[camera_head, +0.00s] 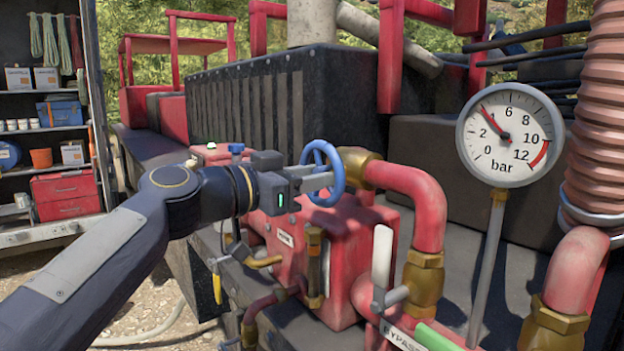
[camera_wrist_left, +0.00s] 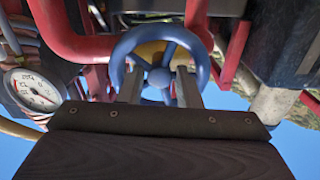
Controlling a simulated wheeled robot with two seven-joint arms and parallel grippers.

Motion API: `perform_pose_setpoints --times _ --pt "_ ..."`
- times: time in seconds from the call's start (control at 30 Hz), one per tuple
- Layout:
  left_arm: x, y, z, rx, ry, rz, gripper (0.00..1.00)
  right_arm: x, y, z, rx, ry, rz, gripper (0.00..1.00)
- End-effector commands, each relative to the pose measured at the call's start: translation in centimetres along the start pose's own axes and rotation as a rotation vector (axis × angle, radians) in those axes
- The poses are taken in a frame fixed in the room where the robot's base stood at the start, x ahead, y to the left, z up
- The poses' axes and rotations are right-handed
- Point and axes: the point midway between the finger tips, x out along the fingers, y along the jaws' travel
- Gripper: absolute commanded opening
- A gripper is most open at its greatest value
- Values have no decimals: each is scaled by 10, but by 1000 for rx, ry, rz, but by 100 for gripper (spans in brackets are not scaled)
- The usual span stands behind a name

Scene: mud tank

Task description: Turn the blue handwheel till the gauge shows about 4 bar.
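The blue handwheel (camera_head: 339,174) sits upright at the middle of the head view, by a brass fitting on a red pipe. It also shows face-on in the left wrist view (camera_wrist_left: 116,62). My left gripper (camera_head: 314,178) is at the wheel. In the left wrist view its fingers (camera_wrist_left: 159,82) are apart, over the wheel's near rim, one on each side of the hub, with a gap between them. Rim contact is unclear. The round white gauge (camera_head: 503,166) stands at the right; its needle points up-left, at about 4 bar. My right gripper is not in view.
A red valve block (camera_head: 335,280) sits below the wheel. A grey-white lever (camera_head: 382,256) and a thick red pipe (camera_head: 425,205) stand right of it. A ribbed hose (camera_head: 600,110) rises at the far right. A shelf unit (camera_head: 50,140) is at the far left.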

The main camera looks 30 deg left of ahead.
Motion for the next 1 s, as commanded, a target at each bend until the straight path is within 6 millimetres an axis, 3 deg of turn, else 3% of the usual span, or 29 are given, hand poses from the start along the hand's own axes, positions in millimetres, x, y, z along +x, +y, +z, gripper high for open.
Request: perform_pose_setpoints --times 0.33,0.7,1.0 --pt "-4 0 1 1 1 0 32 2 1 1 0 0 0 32" --pt "-62 0 1 2 4 -1 32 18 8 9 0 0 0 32" --pt "-79 0 0 0 0 0 32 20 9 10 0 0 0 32"
